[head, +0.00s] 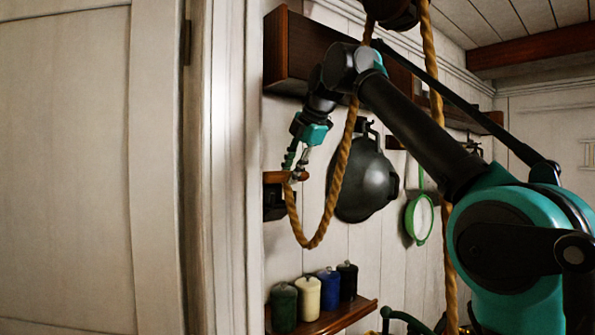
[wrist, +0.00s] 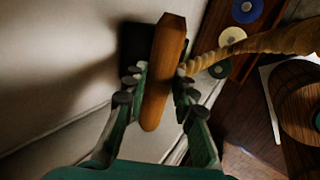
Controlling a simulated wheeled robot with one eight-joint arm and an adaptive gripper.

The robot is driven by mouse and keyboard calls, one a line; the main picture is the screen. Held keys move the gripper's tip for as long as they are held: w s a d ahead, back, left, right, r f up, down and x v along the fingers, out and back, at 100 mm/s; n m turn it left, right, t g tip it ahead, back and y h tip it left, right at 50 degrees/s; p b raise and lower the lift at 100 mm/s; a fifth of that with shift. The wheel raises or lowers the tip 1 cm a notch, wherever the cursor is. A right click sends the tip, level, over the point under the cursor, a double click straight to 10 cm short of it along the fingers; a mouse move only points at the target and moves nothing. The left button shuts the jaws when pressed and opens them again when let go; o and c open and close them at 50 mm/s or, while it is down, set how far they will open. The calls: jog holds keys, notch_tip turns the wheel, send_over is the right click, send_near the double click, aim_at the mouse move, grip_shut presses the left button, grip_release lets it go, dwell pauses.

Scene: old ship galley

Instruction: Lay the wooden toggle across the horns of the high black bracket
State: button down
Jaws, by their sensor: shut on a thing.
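The wooden toggle (head: 276,177) is a short orange-brown bar tied to the end of a rope. My gripper (head: 294,171) points down and is shut on it. In the wrist view the toggle (wrist: 165,60) lies lengthwise between both fingers (wrist: 160,88). The black bracket (head: 274,204) is on the white wall just below the toggle, partly cut off by the door frame. In the wrist view a dark shape (wrist: 134,44), likely the bracket, lies behind the toggle's far end. Its horns cannot be made out, and I cannot tell whether the toggle touches it.
The rope (head: 328,222) hangs in a loop from the toggle up to a block (head: 393,14). A dark pan (head: 364,182) and a green-rimmed strainer (head: 419,220) hang to the right. A shelf (head: 340,318) below holds several canisters (head: 307,297). The door frame (head: 228,170) stands close left.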

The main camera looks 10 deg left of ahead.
jog(key=shift+w+a+f, duration=0.85)
jog(key=shift+a+f, duration=0.15)
jog(key=shift+f, duration=0.15)
jog(key=shift+w+a+f, duration=0.85)
jog(key=shift+a+f, duration=0.1)
jog(key=shift+f, duration=0.15)
jog(key=shift+w+d+f, duration=0.1)
jog(key=shift+f, duration=0.35)
jog(key=c, duration=1.2)
grip_release()
jog(key=shift+o, duration=0.4)
jog(key=shift+v, duration=4)
